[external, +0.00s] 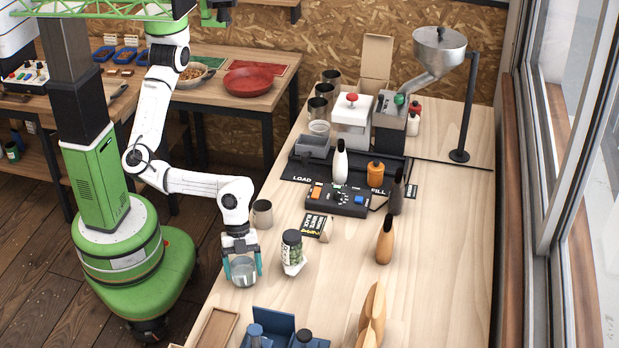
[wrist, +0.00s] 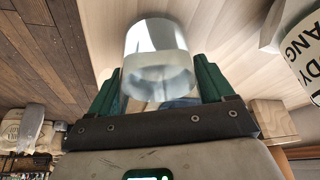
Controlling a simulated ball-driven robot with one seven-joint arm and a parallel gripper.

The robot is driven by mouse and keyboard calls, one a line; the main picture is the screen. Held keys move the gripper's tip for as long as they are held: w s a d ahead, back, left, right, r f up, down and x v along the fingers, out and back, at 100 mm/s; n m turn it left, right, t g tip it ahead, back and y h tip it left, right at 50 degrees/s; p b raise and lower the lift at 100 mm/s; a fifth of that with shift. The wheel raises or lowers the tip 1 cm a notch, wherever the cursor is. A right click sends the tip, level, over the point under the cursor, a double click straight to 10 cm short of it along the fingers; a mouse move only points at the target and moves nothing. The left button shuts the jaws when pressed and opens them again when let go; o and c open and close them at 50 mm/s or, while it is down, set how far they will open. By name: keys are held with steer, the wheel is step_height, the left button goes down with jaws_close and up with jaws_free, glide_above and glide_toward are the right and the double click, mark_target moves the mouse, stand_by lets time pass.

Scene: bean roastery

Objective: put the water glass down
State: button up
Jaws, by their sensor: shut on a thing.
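My gripper (external: 243,268) is shut on the water glass (external: 243,272), a clear short tumbler, at the left edge of the light wooden table (external: 330,280). In the wrist view the glass (wrist: 157,55) sits between the two green fingers of my gripper (wrist: 158,85). The glass looks upright in the external view. I cannot tell whether its base touches the tabletop or hangs just above it.
A jar with a dark lid (external: 291,247) stands close to the right of the glass. A metal cup (external: 262,213) stands behind it. A wooden tray (external: 214,328) and a blue box (external: 272,322) lie in front. The table's left edge is close. Bare tabletop shows right of the jar.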

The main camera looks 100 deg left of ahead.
steer(key=shift+f, duration=0.1)
steer(key=o, duration=1.3)
steer(key=v, duration=1.2)
steer(key=shift+b, duration=0.4)
